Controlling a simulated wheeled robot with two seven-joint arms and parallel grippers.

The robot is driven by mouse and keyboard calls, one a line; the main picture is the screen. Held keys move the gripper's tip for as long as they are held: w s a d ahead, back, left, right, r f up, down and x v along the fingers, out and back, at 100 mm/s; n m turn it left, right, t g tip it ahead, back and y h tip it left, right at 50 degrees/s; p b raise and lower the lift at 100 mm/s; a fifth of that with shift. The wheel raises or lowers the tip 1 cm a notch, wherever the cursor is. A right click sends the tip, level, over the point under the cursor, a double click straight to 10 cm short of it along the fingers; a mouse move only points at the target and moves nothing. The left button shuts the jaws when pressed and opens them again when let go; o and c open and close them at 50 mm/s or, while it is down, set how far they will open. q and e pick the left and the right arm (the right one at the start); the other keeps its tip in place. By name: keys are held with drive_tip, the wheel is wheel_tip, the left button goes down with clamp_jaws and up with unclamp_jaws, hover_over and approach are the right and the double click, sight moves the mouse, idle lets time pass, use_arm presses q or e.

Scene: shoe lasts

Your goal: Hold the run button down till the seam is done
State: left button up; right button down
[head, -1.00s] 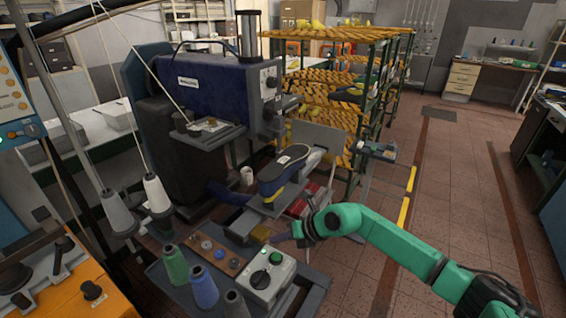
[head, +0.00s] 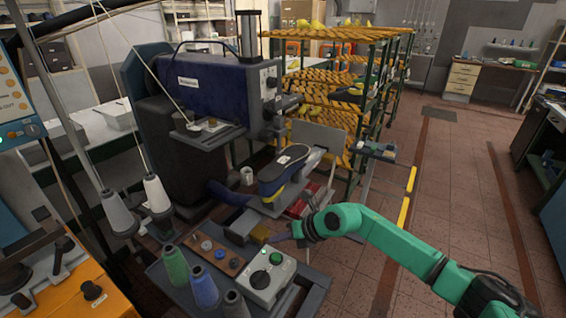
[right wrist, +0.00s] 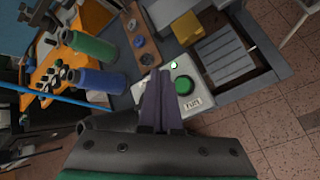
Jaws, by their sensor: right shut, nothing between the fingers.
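The grey control box (head: 268,277) stands on the machine's front shelf. My right gripper (head: 272,238) is shut and empty, just behind the box. In the right wrist view its fingertips (right wrist: 158,72) overlap the box left of the green button; I cannot tell whether they touch it. A dark blue shoe (head: 284,172) sits on the machine. My left gripper is not in view.
Thread cones (head: 205,288) stand left of the box, beside a brown bobbin strip (head: 215,256). The blue sewing machine (head: 212,85) rises behind. A rack of yellow lasts (head: 345,75) stands beyond. The tiled floor (head: 455,190) at right is open.

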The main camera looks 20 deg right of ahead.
idle(0.4)
